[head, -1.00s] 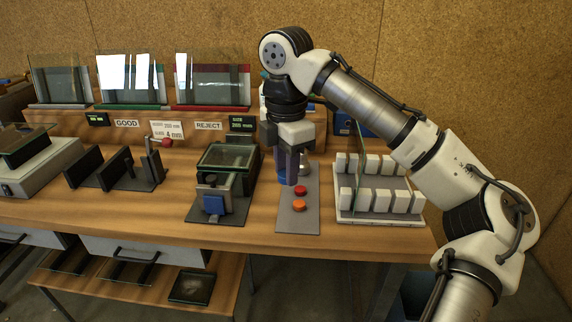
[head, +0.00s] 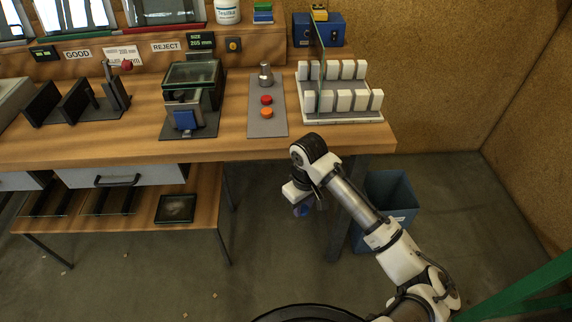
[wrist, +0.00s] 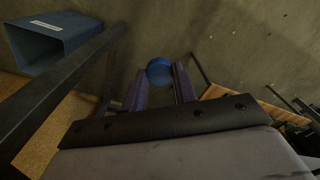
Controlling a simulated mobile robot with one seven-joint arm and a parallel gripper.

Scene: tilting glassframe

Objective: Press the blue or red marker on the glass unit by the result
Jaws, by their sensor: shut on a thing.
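My gripper (head: 301,203) is shut on a blue marker with a round blue end (wrist: 159,70), between its fingers in the wrist view. It hangs over the floor in front of the bench, clear of everything. A grey plate (head: 268,128) on the bench holds a red button-like piece (head: 266,99), an orange one (head: 267,113) and a silver knob (head: 265,75). An upright glass pane (head: 320,68) stands in the white-block rack. Another glass-topped unit (head: 193,74) lies in a dark fixture. I cannot tell which is the glass unit meant.
A display (head: 201,41) reads SIZE 265 mm, by the GOOD (head: 78,54) and REJECT (head: 166,46) labels. A blue-grey bin (head: 390,205) stands below the bench's right end. A low shelf (head: 130,210) is under the bench. Floor between is open.

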